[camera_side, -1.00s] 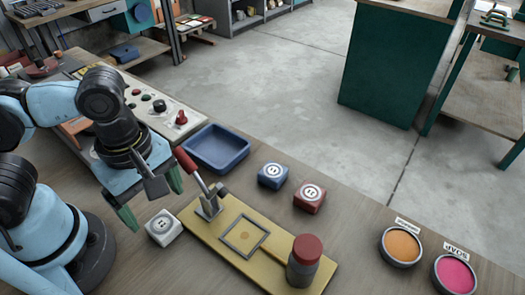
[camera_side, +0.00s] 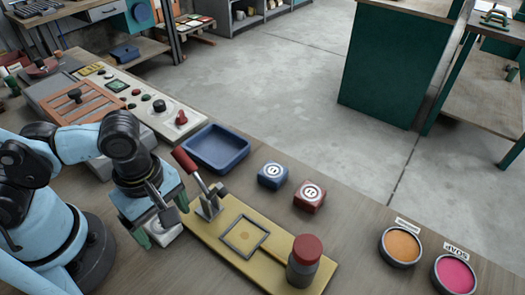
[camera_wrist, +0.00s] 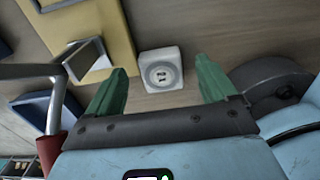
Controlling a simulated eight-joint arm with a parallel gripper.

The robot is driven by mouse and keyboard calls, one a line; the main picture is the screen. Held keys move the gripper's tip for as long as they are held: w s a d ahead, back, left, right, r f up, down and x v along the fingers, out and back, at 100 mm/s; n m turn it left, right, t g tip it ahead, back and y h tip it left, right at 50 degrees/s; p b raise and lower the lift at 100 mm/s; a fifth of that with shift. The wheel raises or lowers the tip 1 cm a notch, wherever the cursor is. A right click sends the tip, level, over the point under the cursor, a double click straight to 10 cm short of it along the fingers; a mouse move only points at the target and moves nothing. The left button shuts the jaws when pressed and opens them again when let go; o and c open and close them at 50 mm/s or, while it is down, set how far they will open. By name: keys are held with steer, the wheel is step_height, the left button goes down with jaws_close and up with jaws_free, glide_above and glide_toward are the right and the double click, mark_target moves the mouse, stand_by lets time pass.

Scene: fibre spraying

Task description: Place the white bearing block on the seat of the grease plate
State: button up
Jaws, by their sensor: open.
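The white bearing block (camera_side: 168,238) lies on the bench left of the yellow grease plate (camera_side: 212,238), partly hidden by my gripper in the side view. In the wrist view the block (camera_wrist: 161,70) shows its round marked face, between and slightly beyond the green fingertips. My gripper (camera_side: 163,218) is open above the block, and its fingers (camera_wrist: 162,68) are spread wider than the block with nothing held. The seat (camera_side: 244,236) is a dark square outline on the plate, and it is empty.
A red-handled lever clamp (camera_side: 200,180) stands at the plate's left end, close to my gripper. A red-capped cylinder (camera_side: 304,260) stands at the right end. A blue block (camera_side: 272,175), a red block (camera_side: 309,196) and a blue tray (camera_side: 216,148) lie behind the plate.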

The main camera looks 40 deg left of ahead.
steer(key=shift+f, duration=0.9)
steer(key=c, duration=1.5)
steer(key=shift+o, duration=0.2)
steer(key=shift+r, duration=0.2)
